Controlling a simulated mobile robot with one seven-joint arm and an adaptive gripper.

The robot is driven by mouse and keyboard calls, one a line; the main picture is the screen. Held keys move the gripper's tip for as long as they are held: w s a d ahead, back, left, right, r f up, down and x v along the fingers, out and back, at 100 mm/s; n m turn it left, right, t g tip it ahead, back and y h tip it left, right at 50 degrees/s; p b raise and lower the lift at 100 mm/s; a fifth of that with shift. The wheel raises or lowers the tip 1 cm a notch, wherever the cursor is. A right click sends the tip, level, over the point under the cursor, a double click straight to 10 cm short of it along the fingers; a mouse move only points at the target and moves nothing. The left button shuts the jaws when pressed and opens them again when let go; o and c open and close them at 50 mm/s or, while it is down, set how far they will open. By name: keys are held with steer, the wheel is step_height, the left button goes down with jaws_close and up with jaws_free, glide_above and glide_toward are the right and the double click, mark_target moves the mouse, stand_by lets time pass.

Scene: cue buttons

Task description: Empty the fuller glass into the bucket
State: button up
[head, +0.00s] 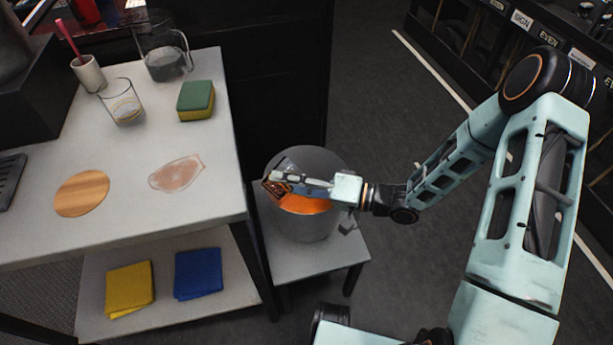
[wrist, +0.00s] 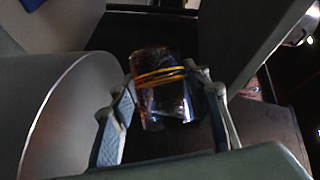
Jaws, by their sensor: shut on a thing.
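My gripper (wrist: 168,110) is shut on a glass (wrist: 160,80) with orange bands, seen between the two fingers in the wrist view. In the head view my gripper (head: 280,183) is over the bucket, and the held glass is tilted there and partly hidden by the fingers. The grey bucket (head: 305,228) stands on a low stand, with orange showing inside it below my gripper; I cannot tell how much liquid is in it. Another glass (head: 123,104) with a band and a little in the bottom stands upright on the table (head: 130,150).
A pitcher (head: 165,50), a sponge (head: 196,100), a cup with a pink stick (head: 89,74), a wooden disc (head: 82,193) and a pinkish flat patch (head: 177,173) are on the table. Yellow (head: 130,288) and blue (head: 198,273) cloths lie on the lower shelf.

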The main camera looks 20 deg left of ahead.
steer(key=shift+r, duration=0.1)
steer(key=shift+w+d+f+m+y+b, duration=0.25)
steer(key=shift+w+m+b, duration=0.15)
steer(key=shift+b, duration=0.1)
steer(key=shift+w+d+f+m+y+b, duration=0.2)
steer(key=shift+w+m+b, duration=0.1)
steer(key=shift+w+b, duration=0.15)
steer(key=shift+s+r+m, duration=0.2)
steer(key=shift+r+m, duration=0.1)
steer(key=shift+r, duration=0.05)
steer(key=shift+r+p, duration=0.2)
steer(key=shift+p, duration=0.15)
steer(key=shift+w+r+m+y+p, duration=0.1)
steer(key=shift+r+m+y+p, duration=0.35)
steer(key=shift+r+m, duration=0.2)
steer(key=shift+r+m, duration=0.1)
steer(key=shift+m, duration=0.15)
